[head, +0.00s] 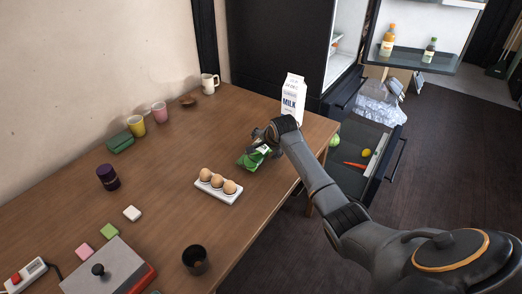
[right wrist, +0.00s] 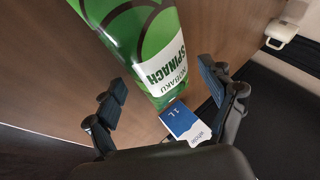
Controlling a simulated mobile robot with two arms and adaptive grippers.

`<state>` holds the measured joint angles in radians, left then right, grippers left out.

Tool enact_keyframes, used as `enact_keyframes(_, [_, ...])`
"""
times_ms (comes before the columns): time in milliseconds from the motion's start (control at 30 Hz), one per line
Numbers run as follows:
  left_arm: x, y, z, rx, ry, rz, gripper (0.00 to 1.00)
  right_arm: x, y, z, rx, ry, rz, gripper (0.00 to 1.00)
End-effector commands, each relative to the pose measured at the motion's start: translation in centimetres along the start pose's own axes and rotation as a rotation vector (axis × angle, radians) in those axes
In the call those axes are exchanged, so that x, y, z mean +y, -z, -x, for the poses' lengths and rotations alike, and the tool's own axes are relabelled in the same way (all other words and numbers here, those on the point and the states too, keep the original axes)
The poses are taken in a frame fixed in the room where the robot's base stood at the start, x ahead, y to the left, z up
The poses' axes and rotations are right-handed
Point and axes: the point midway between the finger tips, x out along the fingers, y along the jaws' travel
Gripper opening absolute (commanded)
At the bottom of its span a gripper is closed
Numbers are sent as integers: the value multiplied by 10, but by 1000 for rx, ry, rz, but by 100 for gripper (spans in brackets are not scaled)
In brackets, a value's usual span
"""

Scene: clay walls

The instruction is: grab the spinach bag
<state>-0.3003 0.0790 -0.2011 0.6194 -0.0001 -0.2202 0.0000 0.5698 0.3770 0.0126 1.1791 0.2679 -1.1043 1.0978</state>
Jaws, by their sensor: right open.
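The green spinach bag (head: 251,160) lies on the wooden table, near the table's right part. My left gripper is not in view.
A milk carton (head: 292,97) stands just behind my right gripper; its blue and white side shows in the right wrist view (right wrist: 183,124). A white egg holder (head: 219,194) with eggs sits in front of the bag. An open fridge drawer (head: 352,160) is right of the table.

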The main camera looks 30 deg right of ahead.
Motion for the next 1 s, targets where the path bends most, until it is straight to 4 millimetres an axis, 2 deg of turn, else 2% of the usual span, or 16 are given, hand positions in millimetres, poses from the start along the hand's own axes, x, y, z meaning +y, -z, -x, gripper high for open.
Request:
enact_keyframes(100, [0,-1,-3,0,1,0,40,1,-1,-12,-1,-1,0,83])
enact_keyframes(400, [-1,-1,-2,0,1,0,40,0,-1,-14,0,1,1,83])
enact_keyframes(700, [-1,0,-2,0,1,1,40,1,-1,-14,0,0,1,22])
enact_keyframes(733, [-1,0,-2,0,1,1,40,1,-1,-14,0,0,1,17])
enact_keyframes(1000, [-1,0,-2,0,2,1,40,-1,0,-13,0,1,0,17])
